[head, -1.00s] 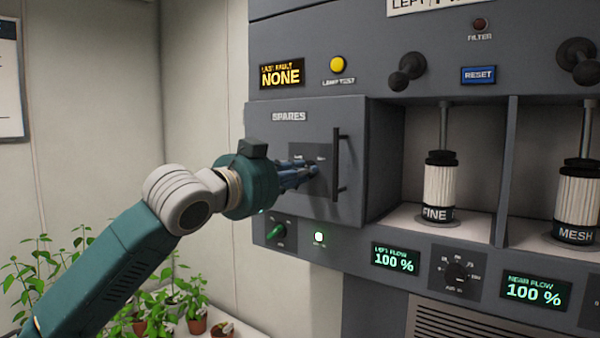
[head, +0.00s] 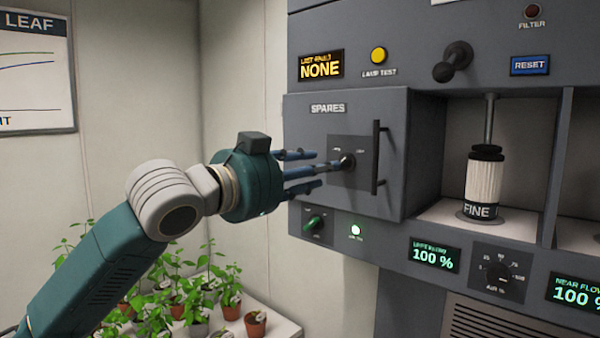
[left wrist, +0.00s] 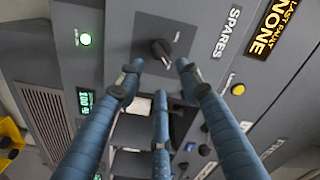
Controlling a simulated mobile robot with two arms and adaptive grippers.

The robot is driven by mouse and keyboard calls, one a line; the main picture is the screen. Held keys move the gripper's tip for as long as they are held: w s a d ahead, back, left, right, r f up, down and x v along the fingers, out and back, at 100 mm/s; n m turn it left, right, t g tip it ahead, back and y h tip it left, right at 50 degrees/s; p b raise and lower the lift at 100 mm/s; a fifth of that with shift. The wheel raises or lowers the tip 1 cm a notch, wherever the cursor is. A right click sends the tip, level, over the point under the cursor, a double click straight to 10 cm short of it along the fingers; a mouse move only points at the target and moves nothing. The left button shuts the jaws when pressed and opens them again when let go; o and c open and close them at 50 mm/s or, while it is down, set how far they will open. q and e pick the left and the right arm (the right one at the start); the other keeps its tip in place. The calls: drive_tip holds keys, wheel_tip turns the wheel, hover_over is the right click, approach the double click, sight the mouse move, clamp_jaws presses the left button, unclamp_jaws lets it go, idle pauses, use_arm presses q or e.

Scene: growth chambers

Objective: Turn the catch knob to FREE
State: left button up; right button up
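The catch knob (head: 347,161) is a small dark knob on a dark square plate on the grey SPARES door (head: 300,130). The small labels above it are too small to read. It also shows in the left wrist view (left wrist: 160,50), just beyond the fingertips. My left gripper (head: 322,170) is in front of the plate, its three blue fingers spread open and pointing at the knob. In the wrist view the fingers (left wrist: 160,75) are apart with nothing between them. The fingertips look close to the knob; contact cannot be told. My right gripper is not in view.
A vertical door handle (head: 378,157) stands just right of the knob. A FINE filter (head: 483,185) stands in the open bay to the right. Potted plants (head: 231,300) stand low at left.

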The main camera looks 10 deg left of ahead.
use_arm(q)
drive_tip(key=v, duration=0.4)
drive_tip(key=shift+s, duration=0.2)
